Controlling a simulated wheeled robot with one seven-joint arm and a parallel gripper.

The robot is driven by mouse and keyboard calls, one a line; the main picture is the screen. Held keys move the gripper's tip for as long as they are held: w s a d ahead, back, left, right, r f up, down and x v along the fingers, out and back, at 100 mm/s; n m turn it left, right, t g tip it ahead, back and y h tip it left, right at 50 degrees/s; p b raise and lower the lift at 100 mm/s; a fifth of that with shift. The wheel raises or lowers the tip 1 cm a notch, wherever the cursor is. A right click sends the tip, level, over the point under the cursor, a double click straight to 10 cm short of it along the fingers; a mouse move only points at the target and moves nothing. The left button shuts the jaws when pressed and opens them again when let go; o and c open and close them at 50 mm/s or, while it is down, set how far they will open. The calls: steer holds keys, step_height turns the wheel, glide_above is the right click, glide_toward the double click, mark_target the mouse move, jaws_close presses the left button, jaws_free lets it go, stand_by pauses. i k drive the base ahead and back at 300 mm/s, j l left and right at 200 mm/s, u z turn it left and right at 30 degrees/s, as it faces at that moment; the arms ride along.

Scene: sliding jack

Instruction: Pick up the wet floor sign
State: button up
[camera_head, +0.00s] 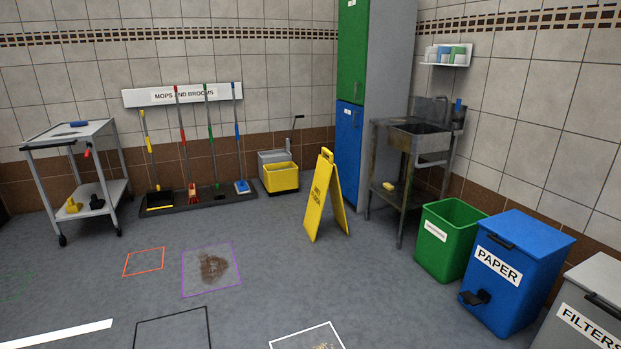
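The yellow wet floor sign (324,198) stands upright on the grey floor, right of the middle of the head view. It is open as an A-frame, with black print on its front panel and a handle opening at the top. Nothing touches it, and it stands in front of the tall cabinet and left of the sink. My gripper and arm do not show in the head view.
A sink stand (404,150), green bin (448,240) and blue paper bin (513,272) stand to the right. A yellow mop bucket (281,177) is behind the sign. A cart (75,139) stands left. The floor (265,235) before the sign is clear of objects.

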mark_target(326, 176)
steer(key=i, duration=3.95)
steer(key=i+j+z, duration=0.2)
steer(key=i, duration=0.35)
steer(key=i+z, duration=0.25)
steer(key=i, duration=0.35)
